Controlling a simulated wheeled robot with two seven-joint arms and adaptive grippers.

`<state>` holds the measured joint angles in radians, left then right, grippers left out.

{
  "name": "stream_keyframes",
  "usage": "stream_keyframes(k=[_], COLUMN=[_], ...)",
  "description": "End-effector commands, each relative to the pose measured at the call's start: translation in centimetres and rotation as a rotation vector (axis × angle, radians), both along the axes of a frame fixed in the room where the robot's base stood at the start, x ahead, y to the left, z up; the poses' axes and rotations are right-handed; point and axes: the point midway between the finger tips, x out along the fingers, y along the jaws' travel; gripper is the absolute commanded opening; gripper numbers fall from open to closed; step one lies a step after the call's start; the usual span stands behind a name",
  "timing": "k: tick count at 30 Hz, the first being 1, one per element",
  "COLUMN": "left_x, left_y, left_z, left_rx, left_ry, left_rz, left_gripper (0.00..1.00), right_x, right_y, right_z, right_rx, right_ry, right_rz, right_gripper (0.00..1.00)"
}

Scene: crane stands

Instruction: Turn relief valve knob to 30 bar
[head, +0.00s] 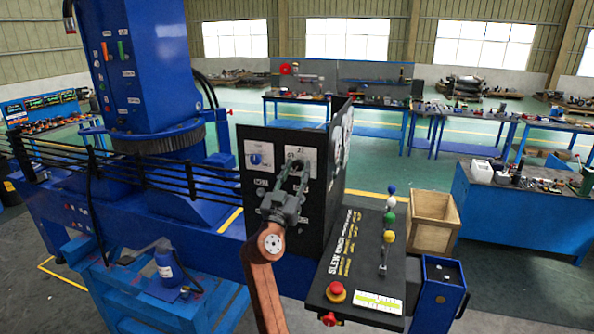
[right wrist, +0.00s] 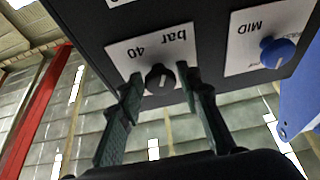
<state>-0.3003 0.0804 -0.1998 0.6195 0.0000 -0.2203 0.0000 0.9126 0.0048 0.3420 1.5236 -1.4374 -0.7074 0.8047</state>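The relief valve knob (right wrist: 160,78) is black with a pale pointer line, on a white plate (right wrist: 125,50) reading "40 bar", upside down in the right wrist view. My right gripper (right wrist: 161,75) is open, with one finger on each side of the knob; small gaps seem to show, and contact is unclear. In the head view my right gripper (head: 298,168) is at the front of the black control box (head: 262,133) and hides the knob. A blue knob (right wrist: 275,52) marked "MID" sits beside it, also in the head view (head: 255,159). My left gripper is not in view.
A console (head: 345,285) with coloured levers (head: 389,220) and a red button (head: 336,291) stands to the right of my arm. A wooden crate (head: 432,222) is behind it. Blue crane structure (head: 150,70) rises at the left.

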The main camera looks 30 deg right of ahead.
Motion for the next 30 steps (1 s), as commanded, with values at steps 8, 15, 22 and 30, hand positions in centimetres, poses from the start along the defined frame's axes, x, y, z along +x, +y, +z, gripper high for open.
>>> stream_keyframes(k=[8, 15, 22, 30], left_x=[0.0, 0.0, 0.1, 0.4], left_y=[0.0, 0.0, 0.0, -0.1], left_z=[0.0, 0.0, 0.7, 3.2], left_rx=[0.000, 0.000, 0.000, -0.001], left_ry=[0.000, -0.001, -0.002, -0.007], left_rz=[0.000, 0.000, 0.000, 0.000], left_gripper=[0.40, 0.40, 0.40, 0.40], right_x=[0.0, 0.0, 0.0, -0.2], right_y=[0.0, 0.0, 0.0, -0.1], right_z=[0.0, 0.0, 0.1, 0.4], right_rx=[0.000, -0.001, -0.036, -0.152], right_ry=[0.000, 0.002, 0.044, 0.181], right_rz=[0.000, 0.000, 0.000, 0.001], right_gripper=[0.12, 0.02, 0.02, 0.02])
